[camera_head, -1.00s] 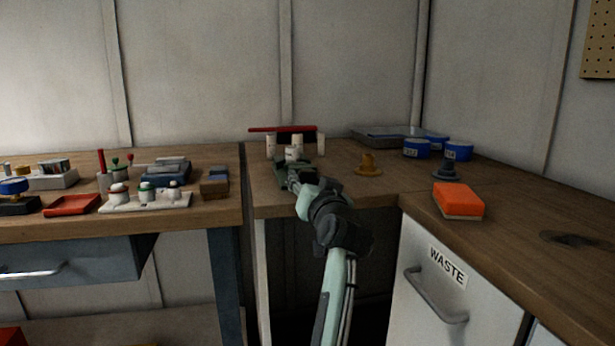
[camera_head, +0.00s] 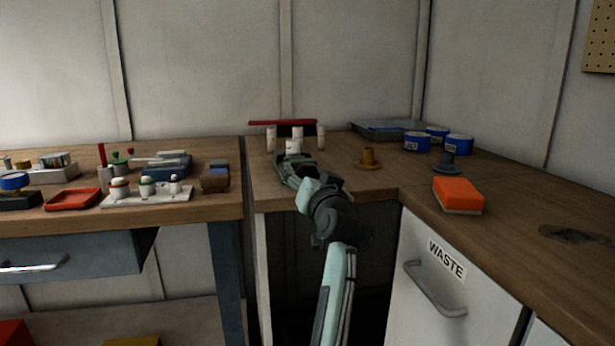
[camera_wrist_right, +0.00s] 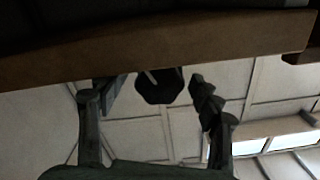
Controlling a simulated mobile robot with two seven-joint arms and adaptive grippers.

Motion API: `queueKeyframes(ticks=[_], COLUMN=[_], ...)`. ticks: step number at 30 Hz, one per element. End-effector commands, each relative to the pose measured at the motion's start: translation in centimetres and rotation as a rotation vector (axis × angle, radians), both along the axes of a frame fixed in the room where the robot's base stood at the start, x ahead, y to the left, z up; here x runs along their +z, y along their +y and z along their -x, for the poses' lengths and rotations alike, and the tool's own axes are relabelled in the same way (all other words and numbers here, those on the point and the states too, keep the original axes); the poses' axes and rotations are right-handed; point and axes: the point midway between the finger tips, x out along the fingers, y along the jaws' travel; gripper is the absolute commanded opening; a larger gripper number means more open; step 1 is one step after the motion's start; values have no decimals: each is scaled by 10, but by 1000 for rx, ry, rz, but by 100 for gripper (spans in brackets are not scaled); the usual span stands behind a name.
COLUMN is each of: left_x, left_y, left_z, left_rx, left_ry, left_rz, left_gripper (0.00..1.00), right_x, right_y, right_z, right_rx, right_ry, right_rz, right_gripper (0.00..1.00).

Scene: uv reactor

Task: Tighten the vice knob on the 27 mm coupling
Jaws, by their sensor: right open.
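In the right wrist view a dark, many-sided knob (camera_wrist_right: 160,86) with a pale line on its face sits below the wooden edge in the picture. My right gripper (camera_wrist_right: 150,98) is open, with one finger on each side of the knob and visible gaps between. In the head view my right gripper (camera_head: 290,170) is at the front edge of the back bench, over dark green parts that it largely hides. A white fitting (camera_head: 293,147) stands just behind it. I cannot tell which fitting is the 27 mm coupling. My left gripper is out of view.
White fittings (camera_head: 271,139) stand near a red bar (camera_head: 283,123). To the right are a brass-coloured flanged piece (camera_head: 368,159), a grey flanged piece (camera_head: 446,164), blue tins (camera_head: 417,142) and an orange sponge (camera_head: 458,194). The left bench (camera_head: 220,212) holds trays and bottles.

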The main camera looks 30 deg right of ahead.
Motion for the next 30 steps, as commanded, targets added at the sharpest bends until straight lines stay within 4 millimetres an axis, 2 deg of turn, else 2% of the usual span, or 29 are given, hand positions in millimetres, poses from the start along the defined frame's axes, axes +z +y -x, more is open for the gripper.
queueKeyframes(ticks=[5, 8, 15, 20, 24, 30], left_x=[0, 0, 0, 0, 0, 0], left_y=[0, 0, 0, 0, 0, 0], left_z=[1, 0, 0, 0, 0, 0], left_rx=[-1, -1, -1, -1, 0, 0], left_ry=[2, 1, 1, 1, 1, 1], left_rz=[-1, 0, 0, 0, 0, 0], left_gripper=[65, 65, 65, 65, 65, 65], right_x=[7, 21, 69, 91, 99, 100], right_y=[0, 0, 0, 0, 0, 0], right_z=[0, 0, 0, 0, 0, 0], right_rx=[0, -1, 0, 0, -1, -1], right_ry=[-2, -5, -6, -4, -2, 0], right_rz=[1, 1, 2, 1, 0, 0], right_gripper=[65, 65, 65, 65, 65, 65])
